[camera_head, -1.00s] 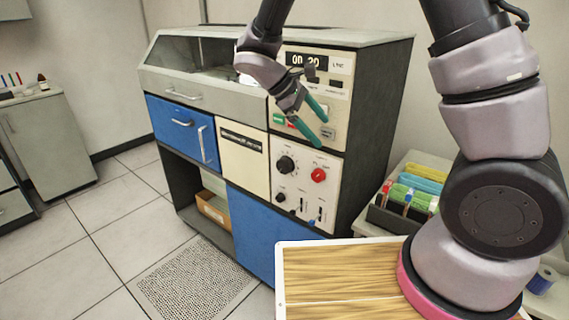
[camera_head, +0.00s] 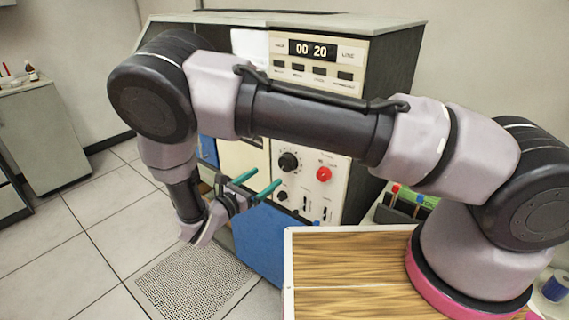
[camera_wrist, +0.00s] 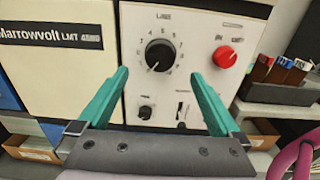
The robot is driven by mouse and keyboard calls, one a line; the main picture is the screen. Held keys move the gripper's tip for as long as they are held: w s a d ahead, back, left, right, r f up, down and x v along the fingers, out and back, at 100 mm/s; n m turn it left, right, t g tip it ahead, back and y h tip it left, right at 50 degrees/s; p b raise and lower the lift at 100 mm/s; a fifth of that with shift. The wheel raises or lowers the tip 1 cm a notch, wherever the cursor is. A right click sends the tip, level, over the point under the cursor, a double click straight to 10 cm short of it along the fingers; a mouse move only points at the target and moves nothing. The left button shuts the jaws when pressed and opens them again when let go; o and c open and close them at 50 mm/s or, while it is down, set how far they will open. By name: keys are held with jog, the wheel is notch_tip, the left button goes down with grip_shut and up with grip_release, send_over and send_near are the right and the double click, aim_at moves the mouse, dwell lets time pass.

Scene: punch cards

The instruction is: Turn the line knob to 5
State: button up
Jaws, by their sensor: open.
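The line knob (camera_head: 288,162) is a large black dial on the white control panel, with a number scale around it. In the wrist view the line knob (camera_wrist: 160,55) sits under the label LINE, and its white mark seems to point down and slightly left. My gripper (camera_head: 267,178) is open and empty, with green fingers pointing at the panel from the front left. In the wrist view my gripper (camera_wrist: 159,75) has its fingertips on either side of the knob and a little below it. The fingers appear apart from the knob.
A red knob (camera_wrist: 225,56) is to the right of the line knob. A smaller black knob (camera_wrist: 146,112) and a slider (camera_wrist: 183,111) are below. The display (camera_head: 313,50) reads 00 20. A wood-topped surface (camera_head: 345,270) lies in front of the machine.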

aim_at(284, 163)
jog(key=x, duration=1)
jog(key=c, duration=1.3)
